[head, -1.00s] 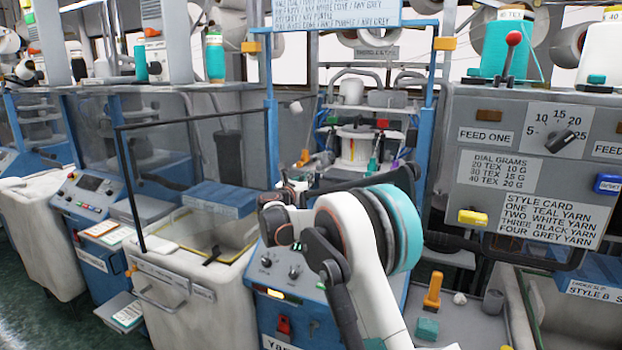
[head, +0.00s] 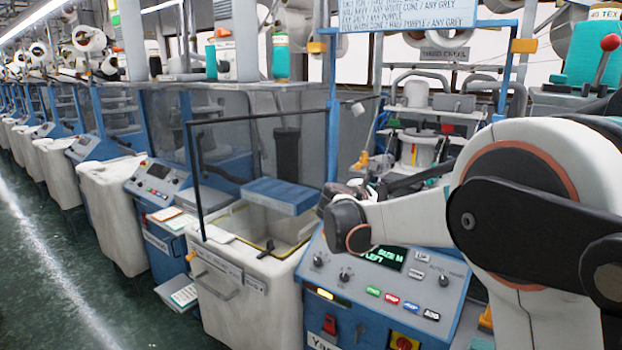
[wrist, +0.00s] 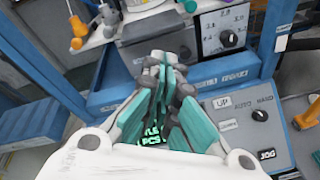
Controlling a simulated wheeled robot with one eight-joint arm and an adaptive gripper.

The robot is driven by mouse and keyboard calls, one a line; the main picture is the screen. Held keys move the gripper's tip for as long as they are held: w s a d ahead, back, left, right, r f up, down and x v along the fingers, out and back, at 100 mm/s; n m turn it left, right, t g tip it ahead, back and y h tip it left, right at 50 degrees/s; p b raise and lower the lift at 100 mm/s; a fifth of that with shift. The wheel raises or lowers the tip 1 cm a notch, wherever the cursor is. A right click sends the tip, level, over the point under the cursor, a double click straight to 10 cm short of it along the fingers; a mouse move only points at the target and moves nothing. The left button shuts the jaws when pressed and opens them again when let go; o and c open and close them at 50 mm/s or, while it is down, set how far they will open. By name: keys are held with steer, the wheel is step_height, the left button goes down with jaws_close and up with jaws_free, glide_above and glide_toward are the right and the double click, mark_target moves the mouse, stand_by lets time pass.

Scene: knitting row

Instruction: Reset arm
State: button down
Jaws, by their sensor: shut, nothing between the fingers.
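My gripper (wrist: 163,62) shows in the wrist view with its teal and grey fingers closed together and nothing between them. It is over the blue machine's control panel (wrist: 236,118), with the green display partly hidden behind the fingers. In the head view my white and black arm fills the right side and reaches left over that panel (head: 402,283). The gripper's fingertips are not clear in the head view, as my own arm links cover that area.
A white bin (head: 232,302) with a blue lid part stands left of the panel. A row of similar machines and bins recedes to the left along a clear green floor (head: 60,270). A blue frame post (head: 333,130) rises behind the panel. Teal yarn cones (head: 281,56) stand above.

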steer(key=s+d+f+m+g+y+b, duration=0.15)
steer(key=s+m, duration=0.35)
steer(key=s, duration=0.6)
steer(key=s+d+f+m+g+y, duration=0.1)
steer(key=s+d+m+g+y, duration=0.15)
steer(key=s+m, duration=0.6)
steer(key=s+a+f+m+y, duration=0.1)
steer(key=s+f+m, duration=0.2)
steer(key=s, duration=0.5)
steer(key=s+a+f+m+y+b, duration=0.1)
steer(key=s+a+f+m+y, duration=0.1)
steer(key=s, duration=0.7)
steer(key=s+a+f+m+y+b, duration=0.1)
steer(key=s+f+m, duration=0.3)
steer(key=s, duration=0.5)
step_height(320, 180, down, 2)
steer(key=shift+s+a+f+g+y, duration=0.15)
steer(key=shift+a+g+y, duration=0.3)
steer(key=shift+y, duration=0.25)
